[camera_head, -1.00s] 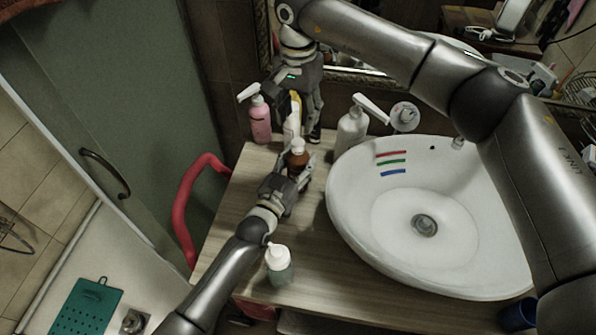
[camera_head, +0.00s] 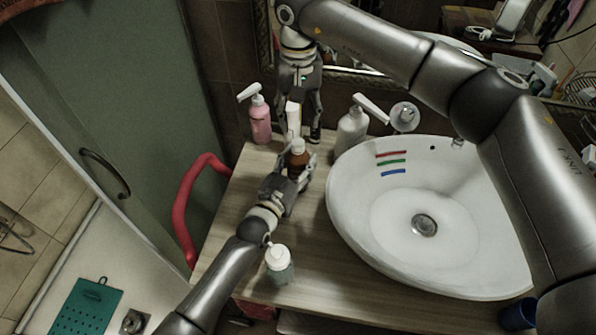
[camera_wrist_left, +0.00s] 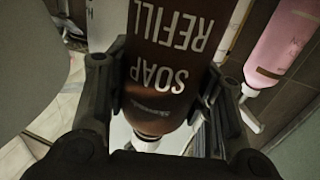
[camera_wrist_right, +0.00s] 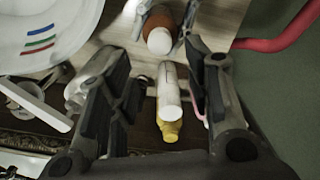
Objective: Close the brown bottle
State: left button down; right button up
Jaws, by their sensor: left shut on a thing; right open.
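The brown bottle (camera_head: 298,163) stands on the wooden counter, with a white piece (camera_head: 297,146) at its top. My left gripper (camera_head: 293,171) is shut around its body. In the left wrist view the bottle (camera_wrist_left: 172,55), lettered "SOAP REFILL", sits between the fingers, with the white piece (camera_wrist_left: 146,138) at its end. My right gripper (camera_head: 297,104) is open, beyond the brown bottle. In the right wrist view a white bottle with a yellow end (camera_wrist_right: 168,95) shows between its open fingers; I cannot tell whether they touch it. The white top (camera_wrist_right: 160,40) of the brown bottle shows beyond.
A pink pump bottle (camera_head: 260,121) stands left of my right gripper. A white pump bottle (camera_head: 351,132) stands to its right, by the basin (camera_head: 345,215). A teal bottle with a white top (camera_head: 280,272) stands near my left forearm. A red rail (camera_head: 185,205) borders the counter's left.

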aim_at(298, 142)
notch_tip(298, 142, down, 8)
jog(key=shift+r, duration=0.1)
dwell(0.4)
